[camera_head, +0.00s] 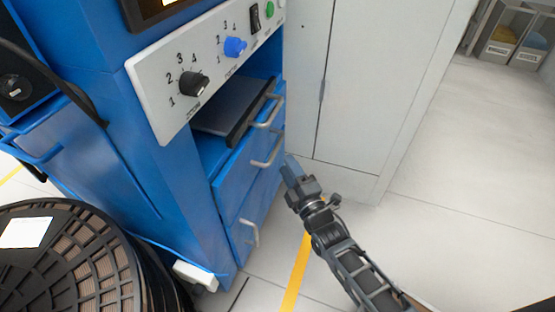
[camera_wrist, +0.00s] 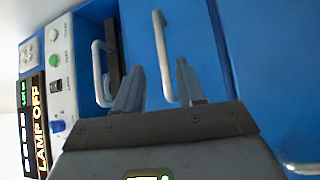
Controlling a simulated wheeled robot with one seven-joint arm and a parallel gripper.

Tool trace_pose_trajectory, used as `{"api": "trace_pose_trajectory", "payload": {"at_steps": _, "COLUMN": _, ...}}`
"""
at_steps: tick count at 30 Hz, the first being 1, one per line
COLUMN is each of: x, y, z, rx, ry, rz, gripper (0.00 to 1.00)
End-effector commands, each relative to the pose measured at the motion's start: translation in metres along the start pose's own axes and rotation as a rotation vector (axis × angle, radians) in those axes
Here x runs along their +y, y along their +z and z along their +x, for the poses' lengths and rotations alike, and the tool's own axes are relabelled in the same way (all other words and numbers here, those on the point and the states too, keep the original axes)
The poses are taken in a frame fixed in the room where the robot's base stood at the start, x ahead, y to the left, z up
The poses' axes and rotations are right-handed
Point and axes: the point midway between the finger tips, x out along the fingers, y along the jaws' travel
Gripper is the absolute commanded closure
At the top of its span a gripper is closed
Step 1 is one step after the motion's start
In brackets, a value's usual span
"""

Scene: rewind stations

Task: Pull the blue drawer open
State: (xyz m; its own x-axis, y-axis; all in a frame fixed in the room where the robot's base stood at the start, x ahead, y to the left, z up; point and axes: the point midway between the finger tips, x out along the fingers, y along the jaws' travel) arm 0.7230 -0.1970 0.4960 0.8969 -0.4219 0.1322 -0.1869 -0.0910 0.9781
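The blue drawer (camera_head: 237,172) is in the blue cabinet, below a dark pull-out tray. Its front looks about flush with the cabinet. Its grey bar handle (camera_head: 268,153) also shows in the wrist view (camera_wrist: 161,45), running up between my fingers. My gripper (camera_head: 289,160) is just right of this handle in the head view. In the wrist view my gripper (camera_wrist: 158,68) is open, its two fingers apart, one on each side of the handle. I see no finger touching the bar, and the depth between them is hard to tell.
The dark tray (camera_head: 228,108) has its own handle (camera_wrist: 97,72). A lower handle (camera_head: 250,233) sits below the drawer. A control panel (camera_head: 170,75) is above. A pale cabinet (camera_head: 345,90) stands close behind. A large spool (camera_head: 65,265) is at left. Floor at right is clear.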

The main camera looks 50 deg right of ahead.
Motion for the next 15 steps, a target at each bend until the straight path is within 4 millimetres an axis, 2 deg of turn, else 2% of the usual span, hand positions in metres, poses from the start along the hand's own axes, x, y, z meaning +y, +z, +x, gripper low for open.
{"api": "trace_pose_trajectory", "payload": {"at_steps": 5, "x": -0.005, "y": 0.005, "z": 0.016, "rx": -0.006, "ry": 0.010, "rz": -0.027, "gripper": 0.61}}
{"api": "trace_pose_trajectory", "payload": {"at_steps": 15, "x": -0.004, "y": 0.005, "z": 0.066, "rx": -0.006, "ry": 0.009, "rz": -0.025, "gripper": 0.61}}
